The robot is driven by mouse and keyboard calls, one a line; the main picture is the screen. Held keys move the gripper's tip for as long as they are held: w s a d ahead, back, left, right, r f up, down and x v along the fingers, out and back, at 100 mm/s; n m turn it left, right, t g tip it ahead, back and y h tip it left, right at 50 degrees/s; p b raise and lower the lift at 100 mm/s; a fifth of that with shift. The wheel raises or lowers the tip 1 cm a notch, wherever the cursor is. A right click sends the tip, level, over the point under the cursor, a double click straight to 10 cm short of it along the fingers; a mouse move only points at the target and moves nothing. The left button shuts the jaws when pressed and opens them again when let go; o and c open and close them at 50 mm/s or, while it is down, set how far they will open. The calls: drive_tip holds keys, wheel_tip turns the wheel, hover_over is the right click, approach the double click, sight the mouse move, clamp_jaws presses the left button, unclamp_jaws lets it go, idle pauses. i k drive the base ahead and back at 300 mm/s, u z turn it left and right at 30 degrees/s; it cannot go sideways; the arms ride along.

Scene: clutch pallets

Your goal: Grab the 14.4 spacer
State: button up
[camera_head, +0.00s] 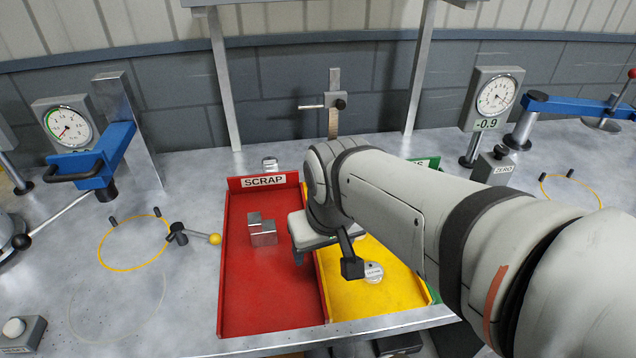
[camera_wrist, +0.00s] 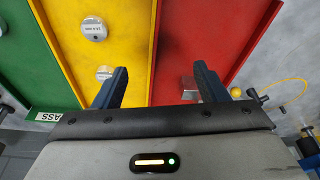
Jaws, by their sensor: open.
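Two round silver spacers lie in the yellow tray (camera_wrist: 128,20). In the wrist view one spacer (camera_wrist: 93,28) has small dark lettering that I cannot read surely. The other spacer (camera_wrist: 104,72) is close to the left finger, its marking unreadable. In the head view one spacer (camera_head: 373,272) shows beside my gripper (camera_head: 324,262); my arm hides much of the yellow tray. Which spacer is the 14.4 one I cannot tell. My gripper (camera_wrist: 161,72) is open and empty, its fingers straddling the divider between the yellow and red trays.
The red SCRAP tray (camera_head: 240,300) holds a stepped metal block (camera_head: 262,231). A green tray (camera_wrist: 30,60) borders the yellow one. Dial gauges (camera_head: 70,126) with blue arms stand at both sides. A yellow-knobbed lever (camera_head: 200,238) is left of the red tray.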

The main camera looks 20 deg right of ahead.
sight(375, 272)
drive_tip(key=u, duration=0.05)
drive_tip(key=k, duration=0.5)
drive_tip(key=z, duration=1.9)
drive_tip(key=k, duration=1.05)
drive_tip(key=u, duration=0.75)
drive_tip(key=i, duration=1)
drive_tip(key=u, duration=0.1)
